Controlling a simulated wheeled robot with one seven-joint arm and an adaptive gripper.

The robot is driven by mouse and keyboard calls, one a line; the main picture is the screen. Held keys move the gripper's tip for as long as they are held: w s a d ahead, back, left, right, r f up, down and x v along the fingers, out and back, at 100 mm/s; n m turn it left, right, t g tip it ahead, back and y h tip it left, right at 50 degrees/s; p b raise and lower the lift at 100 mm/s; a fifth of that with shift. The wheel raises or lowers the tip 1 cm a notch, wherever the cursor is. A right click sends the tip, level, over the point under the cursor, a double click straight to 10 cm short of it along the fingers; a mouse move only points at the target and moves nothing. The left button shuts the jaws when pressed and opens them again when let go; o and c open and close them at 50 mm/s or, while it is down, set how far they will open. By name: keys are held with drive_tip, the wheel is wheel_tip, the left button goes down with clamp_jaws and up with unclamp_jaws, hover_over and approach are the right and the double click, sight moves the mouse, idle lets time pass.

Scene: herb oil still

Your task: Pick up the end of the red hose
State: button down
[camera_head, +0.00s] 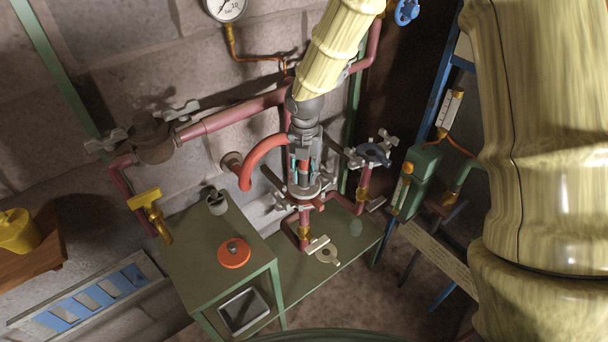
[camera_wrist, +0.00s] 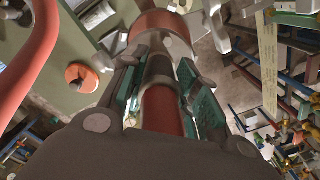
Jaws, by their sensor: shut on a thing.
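The red hose (camera_head: 262,155) arcs out near the wall fitting at the left and runs behind my gripper (camera_head: 304,168) in the head view. In the wrist view the hose (camera_wrist: 22,60) curves along the left edge. My gripper (camera_wrist: 160,85) points down, its teal pads shut on the hose's red end piece (camera_wrist: 162,110), which has a dark grey band. Below the jaws is a grey flanged fitting (camera_head: 304,190) with wing clamps. Whether the hose end touches this fitting is hidden by the fingers.
Red pipes (camera_head: 235,116) with clamps run close on both sides. A green box with gauges (camera_head: 416,178) stands at right.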

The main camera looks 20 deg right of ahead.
drive_tip(key=s+a+r+b, duration=0.1)
drive_tip(key=s+a+b, duration=0.25)
drive_tip(key=s, duration=1.05)
drive_tip(key=r+p, duration=0.3)
drive_tip(key=d+r+p, duration=0.1)
drive_tip(key=r, duration=0.1)
drive_tip(key=shift+s, duration=0.3)
drive_tip(key=shift+f, duration=0.1)
idle(0.4)
